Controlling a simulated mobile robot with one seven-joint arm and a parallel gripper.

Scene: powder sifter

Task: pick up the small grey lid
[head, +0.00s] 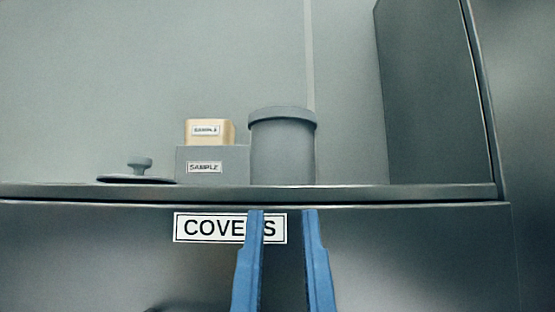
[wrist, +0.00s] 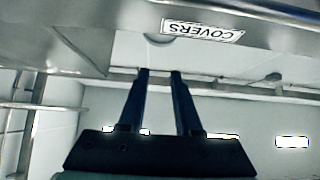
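A small dark grey lid with a round knob (head: 140,168) lies flat on the shelf at the left in the head view. My gripper (head: 282,212) is in front of the shelf's front face, lower and to the right of the lid. Its two blue fingers point up and stand apart with nothing between them. The gripper also shows in the wrist view (wrist: 160,72), open and empty. I cannot clearly make out the lid in the wrist view.
Right of the lid stand a grey box (head: 230,160) labelled SAMPLE, with a tan block (head: 210,131) on it, and a grey lidded canister (head: 283,150). A COVERS label (head: 205,229) is on the shelf front (head: 400,240). The shelf right of the canister is clear.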

